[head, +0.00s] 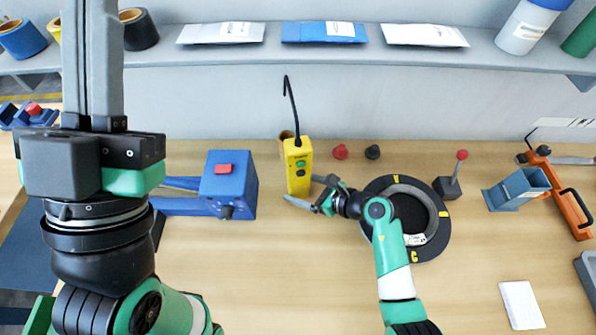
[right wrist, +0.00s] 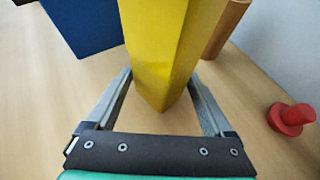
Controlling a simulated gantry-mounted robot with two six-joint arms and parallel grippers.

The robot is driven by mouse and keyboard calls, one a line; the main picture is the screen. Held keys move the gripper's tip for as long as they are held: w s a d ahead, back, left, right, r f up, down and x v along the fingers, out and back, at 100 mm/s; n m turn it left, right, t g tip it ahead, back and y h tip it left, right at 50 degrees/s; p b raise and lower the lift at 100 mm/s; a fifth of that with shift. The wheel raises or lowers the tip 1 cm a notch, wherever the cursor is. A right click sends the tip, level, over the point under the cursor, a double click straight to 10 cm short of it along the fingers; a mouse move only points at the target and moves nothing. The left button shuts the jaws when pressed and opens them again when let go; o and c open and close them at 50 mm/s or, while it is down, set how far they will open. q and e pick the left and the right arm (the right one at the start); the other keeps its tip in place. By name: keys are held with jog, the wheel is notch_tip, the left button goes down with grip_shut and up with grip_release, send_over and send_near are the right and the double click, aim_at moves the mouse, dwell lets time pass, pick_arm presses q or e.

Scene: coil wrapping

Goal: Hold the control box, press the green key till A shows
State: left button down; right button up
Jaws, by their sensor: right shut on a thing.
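The yellow control box (head: 298,180) stands upright on the table in the middle of the head view, with a black cable rising from its top. Its front has a small label and green key (head: 300,164); the display is too small to read. My right gripper (head: 309,193) is shut on the lower part of the box. In the right wrist view the yellow box (right wrist: 160,45) sits between the two fingers. My left gripper (head: 91,50) is raised at the far left, fingers together and empty, well away from the box.
A blue device with a red button (head: 223,169) stands left of the box. A black coil ring (head: 440,215) lies right, under my right arm. Red (head: 340,151) and dark (head: 373,152) knobs stand behind. A shelf (head: 300,56) with packets runs along the back. The front middle table is clear.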

aim_at(301, 164)
pick_arm(q)
jog(key=w+d+f+m+g+h, duration=0.1)
jog(key=d+f+m+g+h, duration=0.15)
jog(key=d+f, duration=0.45)
jog(key=w+d+f+m+g+h, duration=0.2)
jog(key=d+f+m+g, duration=0.1)
jog(key=f, duration=0.8)
jog(key=s+d+f+m+g+h, duration=0.1)
jog(key=s+d+f+m+g, duration=0.15)
jog(key=f, duration=0.65)
jog(key=s+d+f+m+g, duration=0.1)
jog(key=s+d+f+g, duration=0.15)
jog(key=f, duration=0.65)
jog(key=w+a, duration=0.1)
jog(key=w, duration=0.7)
jog(key=shift+a+t, duration=0.25)
jog(key=shift+t, duration=0.1)
jog(key=shift+w, duration=0.1)
jog(key=shift+w+a, duration=0.1)
jog(key=shift+w, duration=0.3)
